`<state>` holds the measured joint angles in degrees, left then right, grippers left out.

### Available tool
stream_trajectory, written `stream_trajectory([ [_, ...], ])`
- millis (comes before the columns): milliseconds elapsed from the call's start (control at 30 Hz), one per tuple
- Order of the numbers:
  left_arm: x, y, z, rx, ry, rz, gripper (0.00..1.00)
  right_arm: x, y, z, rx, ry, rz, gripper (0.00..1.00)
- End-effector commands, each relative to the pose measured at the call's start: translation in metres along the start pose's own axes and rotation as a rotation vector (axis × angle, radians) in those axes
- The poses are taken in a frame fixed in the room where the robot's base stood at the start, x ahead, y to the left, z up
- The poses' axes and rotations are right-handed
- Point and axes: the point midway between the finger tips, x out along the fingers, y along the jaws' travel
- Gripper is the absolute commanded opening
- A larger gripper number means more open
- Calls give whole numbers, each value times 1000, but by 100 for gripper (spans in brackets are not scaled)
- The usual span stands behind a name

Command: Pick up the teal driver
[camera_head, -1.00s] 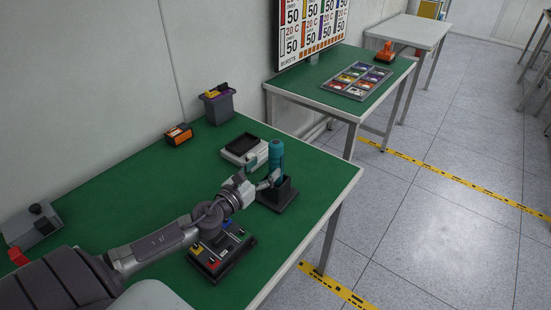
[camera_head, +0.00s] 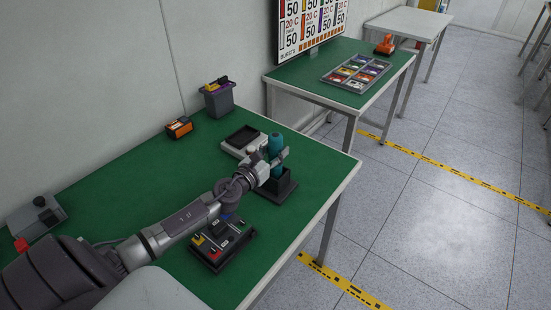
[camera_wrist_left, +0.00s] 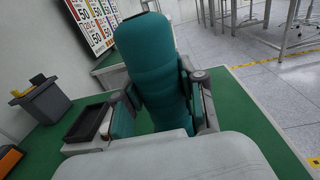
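The teal driver (camera_head: 275,143) stands upright in a black holder (camera_head: 287,190) near the table's right end. In the left wrist view the driver (camera_wrist_left: 155,65) rises large between my two fingers, its lower part hidden by the gripper body. My left gripper (camera_head: 277,156) is around the driver, with one finger on each side; it also shows in the left wrist view (camera_wrist_left: 163,98). The fingers are spread. The right finger is close to the driver, and whether it touches cannot be told. My right gripper is not in view.
A grey box with a black tray (camera_head: 243,138) sits just behind the driver. A grey bin (camera_head: 218,98) and an orange box (camera_head: 179,127) stand by the wall. The left-middle green tabletop is clear.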

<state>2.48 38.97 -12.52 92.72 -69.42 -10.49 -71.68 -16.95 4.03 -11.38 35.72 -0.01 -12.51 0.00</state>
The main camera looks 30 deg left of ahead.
Motion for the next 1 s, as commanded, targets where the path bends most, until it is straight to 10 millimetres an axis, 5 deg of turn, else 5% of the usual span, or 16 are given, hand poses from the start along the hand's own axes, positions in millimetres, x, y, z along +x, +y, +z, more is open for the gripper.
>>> stream_trajectory([
  [200,0,0,0,0,0,0,0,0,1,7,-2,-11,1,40],
  [533,0,1,6,2,-4,1,0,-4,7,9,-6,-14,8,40],
  [1000,0,0,88,5,-5,-2,0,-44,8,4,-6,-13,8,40],
])
